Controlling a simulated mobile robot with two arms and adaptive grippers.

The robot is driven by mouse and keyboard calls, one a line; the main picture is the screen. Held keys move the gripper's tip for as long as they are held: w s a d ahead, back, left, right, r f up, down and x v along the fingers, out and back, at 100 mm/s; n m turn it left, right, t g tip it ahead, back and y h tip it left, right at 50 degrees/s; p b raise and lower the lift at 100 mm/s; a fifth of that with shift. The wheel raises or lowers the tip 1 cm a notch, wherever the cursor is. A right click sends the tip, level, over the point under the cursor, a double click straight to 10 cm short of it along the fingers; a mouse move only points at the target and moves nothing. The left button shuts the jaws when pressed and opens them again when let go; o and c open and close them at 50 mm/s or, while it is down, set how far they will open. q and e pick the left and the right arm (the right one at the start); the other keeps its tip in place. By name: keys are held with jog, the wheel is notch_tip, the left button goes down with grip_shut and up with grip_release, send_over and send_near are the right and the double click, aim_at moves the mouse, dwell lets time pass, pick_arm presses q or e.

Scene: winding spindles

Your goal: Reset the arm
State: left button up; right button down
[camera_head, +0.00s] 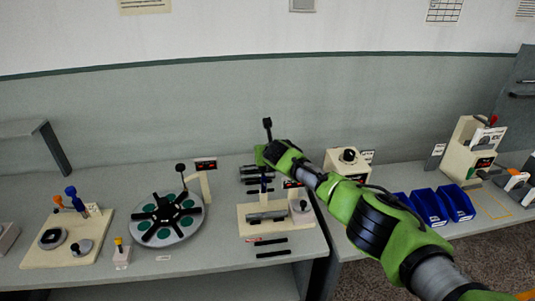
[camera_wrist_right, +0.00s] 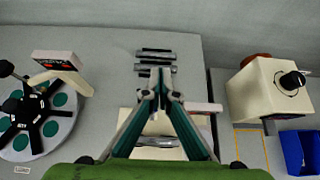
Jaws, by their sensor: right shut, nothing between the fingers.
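My right arm reaches in from the right in the head view. Its gripper (camera_head: 265,178) is above the cream winding fixture (camera_head: 247,229). In the right wrist view the two fingers of the right gripper (camera_wrist_right: 160,92) meet at their tips, with nothing between them. A grey spindle (camera_head: 268,216) lies across the fixture, and it also shows between the finger bases in the wrist view (camera_wrist_right: 158,141). More grey spindles (camera_wrist_right: 155,53) lie on the table beyond the fingertips, partly hidden by my arm in the head view. My left gripper is not in view.
A round dial with green discs (camera_head: 165,218) stands left of the fixture. A cream box with a black knob (camera_head: 347,160) and blue bins (camera_head: 429,206) are to the right. A cream board with coloured handles (camera_head: 68,238) is at far left.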

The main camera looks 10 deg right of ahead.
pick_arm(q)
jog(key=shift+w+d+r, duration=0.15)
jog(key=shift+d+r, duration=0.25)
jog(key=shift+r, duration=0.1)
pick_arm(e)
jog(key=shift+w+d+r, duration=0.15)
jog(key=shift+r, duration=0.6)
